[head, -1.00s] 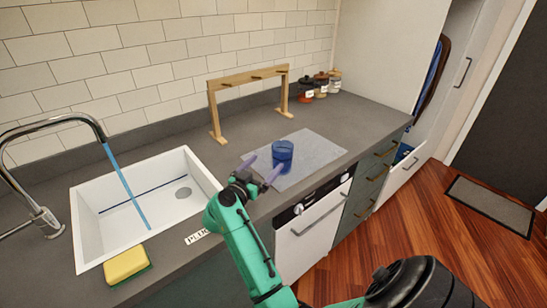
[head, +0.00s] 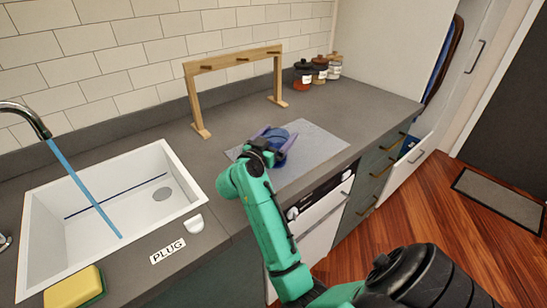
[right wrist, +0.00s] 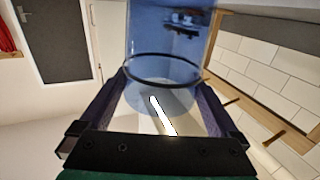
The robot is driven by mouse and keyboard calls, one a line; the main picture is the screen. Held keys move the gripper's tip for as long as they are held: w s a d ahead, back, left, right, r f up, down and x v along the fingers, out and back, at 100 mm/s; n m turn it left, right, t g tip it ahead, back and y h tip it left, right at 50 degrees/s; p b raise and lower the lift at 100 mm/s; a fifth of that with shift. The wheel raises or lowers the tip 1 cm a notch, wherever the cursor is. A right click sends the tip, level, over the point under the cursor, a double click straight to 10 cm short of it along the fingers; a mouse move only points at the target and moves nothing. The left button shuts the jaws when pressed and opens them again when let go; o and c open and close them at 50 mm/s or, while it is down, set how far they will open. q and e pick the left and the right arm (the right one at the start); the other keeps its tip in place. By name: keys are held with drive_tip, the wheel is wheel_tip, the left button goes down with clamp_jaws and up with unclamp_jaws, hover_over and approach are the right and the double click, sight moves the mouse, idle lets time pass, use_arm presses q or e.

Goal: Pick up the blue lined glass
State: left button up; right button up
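The blue lined glass (head: 279,134) stands on the light grey mat (head: 318,143) on the counter. My right gripper (head: 275,141) has reached it, with its purple fingers on either side of the glass. In the right wrist view the glass (right wrist: 168,38) is see-through blue with a dark ring around it, and it lies between and beyond the fingertips of my right gripper (right wrist: 163,80). The fingers are spread, and I see no clear grip on the glass. The gripper hides part of the glass in the head view. My left gripper is not in view.
A wooden rack (head: 235,62) stands behind the mat. Several jars (head: 318,70) are at the back right. The mat's right part is clear.

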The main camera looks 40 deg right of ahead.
drive_tip(key=shift+s+a+r, duration=0.25)
drive_tip(key=shift+a, duration=0.05)
drive_tip(key=c, duration=1)
drive_tip(key=shift+w+d+f, duration=0.1)
drive_tip(key=shift+w+d, duration=0.05)
clamp_jaws()
drive_tip(key=shift+w+d+f, duration=0.1)
drive_tip(key=shift+d, duration=0.05)
drive_tip(key=shift+r, duration=0.45)
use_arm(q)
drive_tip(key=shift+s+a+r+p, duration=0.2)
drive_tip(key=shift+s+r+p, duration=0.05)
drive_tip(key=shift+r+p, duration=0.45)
use_arm(e)
wheel_tip(320, 180, up, 19)
